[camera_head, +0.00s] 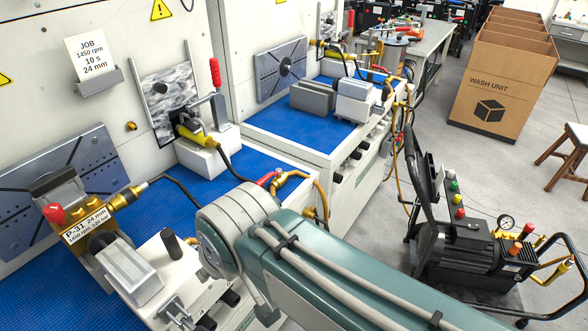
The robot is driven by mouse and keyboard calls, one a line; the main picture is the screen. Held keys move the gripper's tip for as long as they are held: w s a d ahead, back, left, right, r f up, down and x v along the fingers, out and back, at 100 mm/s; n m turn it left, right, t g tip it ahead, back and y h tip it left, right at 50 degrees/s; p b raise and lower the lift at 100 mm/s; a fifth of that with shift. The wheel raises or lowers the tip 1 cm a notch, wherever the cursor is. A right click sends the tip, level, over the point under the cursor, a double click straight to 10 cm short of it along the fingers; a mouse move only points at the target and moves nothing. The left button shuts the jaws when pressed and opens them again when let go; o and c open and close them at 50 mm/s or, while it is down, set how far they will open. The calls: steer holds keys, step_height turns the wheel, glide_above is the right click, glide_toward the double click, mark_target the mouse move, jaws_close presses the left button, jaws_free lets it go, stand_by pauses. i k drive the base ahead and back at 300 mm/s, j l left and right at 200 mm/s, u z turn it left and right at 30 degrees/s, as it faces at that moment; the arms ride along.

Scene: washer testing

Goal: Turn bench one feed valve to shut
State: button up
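The nearer bench has a blue mat (205,186) and white sides. At its right front edge is a brass valve-like fitting (290,178) with a red handle (268,178) and an orange hose. This may be the feed valve; I see no label on it, and its setting is too small to tell. My teal and grey arm reaches in from the lower right and ends over the bench front, just below this fitting in the picture. My gripper does not show; the arm's bulk hides that area.
A brass pump labelled P-31 (88,228) with a red knob sits at left. A second bench (290,130) adjoins. A black pump cart (470,250) stands right; a carton (500,75) is behind on open floor.

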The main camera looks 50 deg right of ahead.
mark_target(262, 181)
steer(key=k+l+z, duration=0.1)
steer(key=l+z, duration=0.25)
steer(key=k+l+z, duration=0.1)
steer(key=z, duration=0.25)
steer(key=l, duration=0.1)
